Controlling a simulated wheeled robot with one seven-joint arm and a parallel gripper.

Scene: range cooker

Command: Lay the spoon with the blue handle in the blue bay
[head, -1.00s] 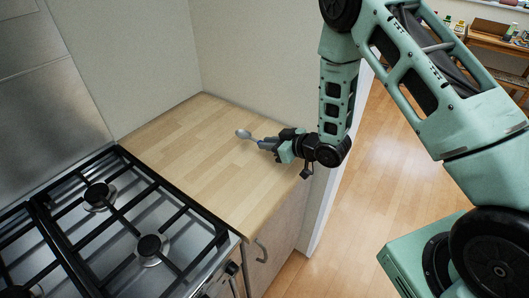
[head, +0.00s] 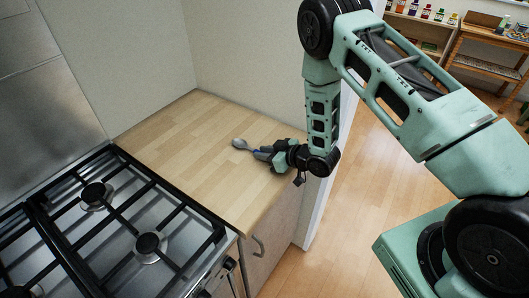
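The spoon (head: 239,143) shows its grey metal bowl pointing left over the wooden counter. A short bluish stretch of its handle (head: 257,151) shows beside the fingers, and the rest is hidden in my gripper. My gripper (head: 265,154) reaches in from the right and appears closed around the handle. I cannot tell whether the spoon touches the counter or hangs just above it. No blue bay can be made out in this view.
The wooden counter (head: 200,150) is otherwise bare. A gas hob with black grates (head: 150,205) adjoins it at the left. Walls close off the back, and a wall end (head: 316,215) stands at the right. Shelves with bottles (head: 425,25) are far off.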

